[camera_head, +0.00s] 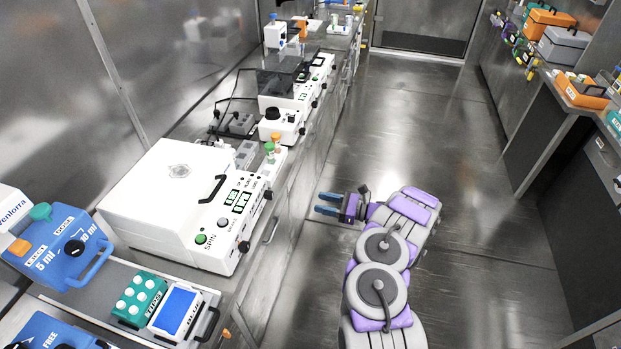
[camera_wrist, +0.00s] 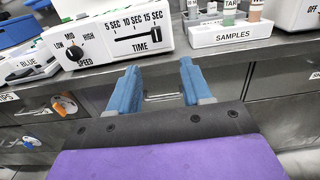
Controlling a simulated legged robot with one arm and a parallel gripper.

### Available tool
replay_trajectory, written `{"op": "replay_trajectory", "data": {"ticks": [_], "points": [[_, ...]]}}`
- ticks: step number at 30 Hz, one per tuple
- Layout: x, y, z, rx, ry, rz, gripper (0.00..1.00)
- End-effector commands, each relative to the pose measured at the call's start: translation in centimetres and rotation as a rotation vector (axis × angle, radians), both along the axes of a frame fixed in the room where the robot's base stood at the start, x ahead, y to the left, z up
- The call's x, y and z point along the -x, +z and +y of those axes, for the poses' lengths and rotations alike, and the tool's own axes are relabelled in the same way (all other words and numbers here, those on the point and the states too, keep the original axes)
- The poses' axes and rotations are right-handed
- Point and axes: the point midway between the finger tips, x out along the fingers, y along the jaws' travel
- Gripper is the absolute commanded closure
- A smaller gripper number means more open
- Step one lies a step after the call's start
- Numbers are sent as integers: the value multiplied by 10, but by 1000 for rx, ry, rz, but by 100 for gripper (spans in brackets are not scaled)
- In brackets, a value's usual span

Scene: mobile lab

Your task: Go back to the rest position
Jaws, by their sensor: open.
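My gripper (camera_head: 328,204) is at the end of my grey and purple arm, above the aisle floor and beside the left bench, pointing left in the head view. In the wrist view its two blue fingers (camera_wrist: 158,88) are apart, with nothing between them. Beyond them are the dark drawer fronts (camera_wrist: 270,88) of the bench. No object is held.
The left bench carries a white centrifuge-like machine (camera_head: 185,200), a blue carrier (camera_head: 62,250) and a green rack (camera_head: 139,299). The wrist view shows a SAMPLES rack (camera_wrist: 228,36) and a TIME/SPEED device (camera_wrist: 105,38). The aisle floor (camera_head: 425,110) is clear; shelves (camera_head: 540,130) stand right.

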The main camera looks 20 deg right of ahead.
Motion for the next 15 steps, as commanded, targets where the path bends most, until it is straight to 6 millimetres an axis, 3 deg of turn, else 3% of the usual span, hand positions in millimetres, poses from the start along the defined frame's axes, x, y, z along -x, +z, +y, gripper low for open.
{"op": "replay_trajectory", "data": {"ticks": [8,11,15], "points": [[-2,11,12,4,28,-13,51],[-6,35,36,15,86,-41,51],[-4,82,84,53,207,-99,51]]}}
